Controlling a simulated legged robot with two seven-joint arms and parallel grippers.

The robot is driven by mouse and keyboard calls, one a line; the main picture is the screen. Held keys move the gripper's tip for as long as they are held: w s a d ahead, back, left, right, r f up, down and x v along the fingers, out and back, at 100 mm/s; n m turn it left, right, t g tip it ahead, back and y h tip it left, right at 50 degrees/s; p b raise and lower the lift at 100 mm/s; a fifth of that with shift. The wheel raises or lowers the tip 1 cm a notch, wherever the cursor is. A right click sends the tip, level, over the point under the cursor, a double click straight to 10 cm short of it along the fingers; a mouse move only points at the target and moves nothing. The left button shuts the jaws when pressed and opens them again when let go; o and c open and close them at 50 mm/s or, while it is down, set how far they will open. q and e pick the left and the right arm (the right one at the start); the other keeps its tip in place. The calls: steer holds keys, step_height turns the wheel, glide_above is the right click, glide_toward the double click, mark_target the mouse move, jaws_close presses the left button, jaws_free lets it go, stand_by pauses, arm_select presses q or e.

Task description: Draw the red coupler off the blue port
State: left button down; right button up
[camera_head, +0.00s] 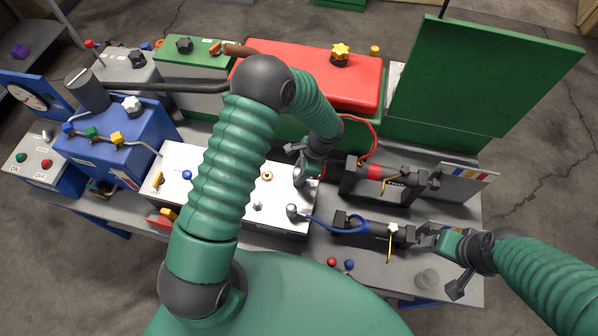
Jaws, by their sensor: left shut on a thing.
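My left gripper (304,174) is shut at the right edge of the white panel box (230,215), its fingers partly hidden by its own wrist. A bit of red shows beside the fingers, which I take to be the red coupler (322,172); most of it is hidden. I cannot make out the blue port clearly behind the gripper. A blue hose (325,226) runs from a grey fitting (292,210) on the panel to a black cylinder. My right gripper (428,239) is at the right end of that black cylinder (375,232); its finger opening is unclear.
A red tank (310,75) and green panel (480,80) stand at the back. A blue box (115,140) is left.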

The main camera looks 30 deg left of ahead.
arm_select(q)
steer(key=shift+r+p, duration=1.55)
steer(key=shift+r, duration=0.5)
steer(key=shift+f, duration=0.1)
